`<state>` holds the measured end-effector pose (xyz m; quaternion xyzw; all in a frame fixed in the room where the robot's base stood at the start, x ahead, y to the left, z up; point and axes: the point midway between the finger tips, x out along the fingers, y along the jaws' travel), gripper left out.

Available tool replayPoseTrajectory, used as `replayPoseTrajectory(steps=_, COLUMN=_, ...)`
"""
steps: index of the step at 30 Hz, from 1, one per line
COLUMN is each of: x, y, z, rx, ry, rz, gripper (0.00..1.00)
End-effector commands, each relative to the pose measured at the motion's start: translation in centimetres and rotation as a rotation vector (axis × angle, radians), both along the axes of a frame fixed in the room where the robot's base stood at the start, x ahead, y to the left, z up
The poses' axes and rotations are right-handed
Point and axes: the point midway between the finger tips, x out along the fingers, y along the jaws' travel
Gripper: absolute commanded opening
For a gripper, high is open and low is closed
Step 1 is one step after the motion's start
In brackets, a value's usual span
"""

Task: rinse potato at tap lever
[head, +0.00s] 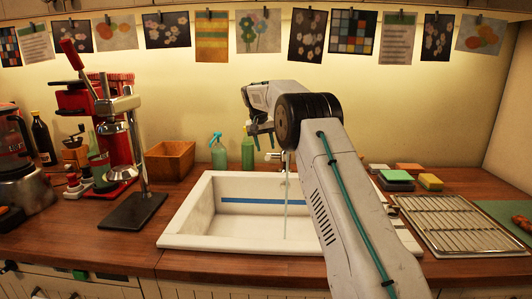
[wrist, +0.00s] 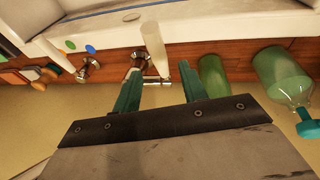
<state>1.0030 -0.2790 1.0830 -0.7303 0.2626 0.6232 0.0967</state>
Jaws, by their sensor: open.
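My gripper (head: 263,138) is open and empty above the back rim of the white sink (head: 190,212). In the wrist view its two teal fingertips (wrist: 160,90) are apart, with chrome tap parts (wrist: 157,79) just beyond and between them. I cannot tell whether they touch. The tap (head: 274,157) is partly hidden by my arm in the head view. A thin stream of water (head: 286,205) falls into the sink. I cannot make out the tap lever surely. No potato is clearly seen; a brownish lump (head: 521,222) at the right edge is cut off.
Green bottles (head: 219,153) stand behind the sink, close to my gripper, and also show in the wrist view (wrist: 275,75). A red press (head: 112,135) and wooden box (head: 169,160) are left. A wire rack (head: 460,222) and sponges (head: 430,181) are right.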

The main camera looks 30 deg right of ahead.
Motion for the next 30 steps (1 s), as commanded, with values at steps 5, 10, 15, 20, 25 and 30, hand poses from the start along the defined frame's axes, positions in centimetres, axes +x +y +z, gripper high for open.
replayPoseTrajectory(steps=5, x=-0.1, y=0.8, z=2.4, rx=0.000, ry=-0.001, rz=0.001, gripper=0.42)
replayPoseTrajectory(steps=10, x=-0.2, y=1.0, z=3.2, rx=0.000, ry=0.001, rz=0.001, gripper=0.42)
replayPoseTrajectory(steps=15, x=-0.2, y=1.0, z=3.2, rx=0.000, ry=0.001, rz=0.001, gripper=0.42)
replayPoseTrajectory(steps=20, x=-0.2, y=1.0, z=3.2, rx=0.000, ry=0.001, rz=0.001, gripper=0.42)
replayPoseTrajectory(steps=25, x=-0.3, y=1.1, z=3.4, rx=0.001, ry=0.000, rz=0.002, gripper=0.42)
replayPoseTrajectory(steps=30, x=-2.3, y=2.9, z=5.9, rx=0.011, ry=-0.001, rz=0.030, gripper=0.42)
